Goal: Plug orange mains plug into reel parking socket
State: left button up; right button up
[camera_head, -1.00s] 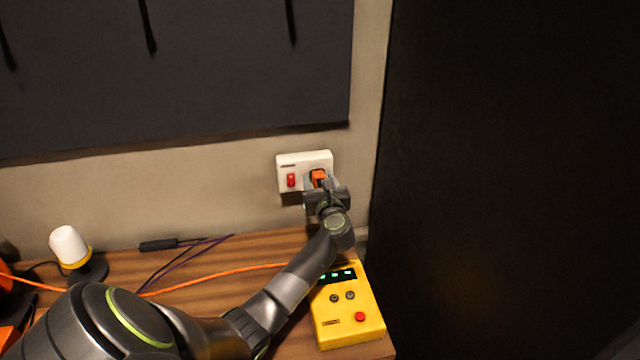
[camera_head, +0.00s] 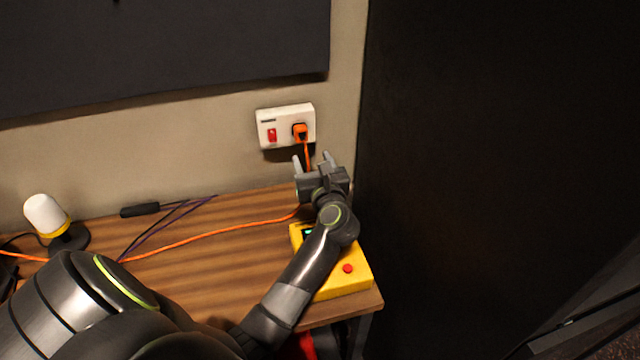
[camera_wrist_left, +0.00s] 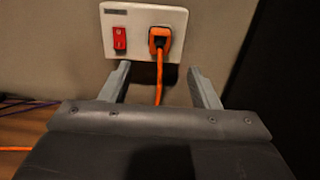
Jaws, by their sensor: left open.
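The orange mains plug (camera_head: 300,131) sits in the white wall socket (camera_head: 286,112), to the right of its red switch (camera_head: 272,135). The plug also shows in the left wrist view (camera_wrist_left: 159,38), with its orange cord (camera_wrist_left: 160,80) hanging down from it. My left gripper (camera_head: 312,160) is open and empty, below and in front of the plug. In the wrist view its two fingers (camera_wrist_left: 162,75) stand apart on either side of the cord, not touching it. A reel parking socket cannot be made out. My right gripper does not show.
A yellow box (camera_head: 345,278) with a red button stands at the desk's right end, partly behind my left arm. The orange cable (camera_head: 215,232) runs left across the wooden desk (camera_head: 190,255). A white-topped lamp (camera_head: 45,215) and a black connector (camera_head: 140,210) lie left.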

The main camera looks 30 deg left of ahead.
pick_arm(q)
jog(key=b+v, duration=0.1)
jog(key=v, duration=0.5)
jog(key=shift+d, duration=0.2)
jog(key=shift+s, duration=0.15)
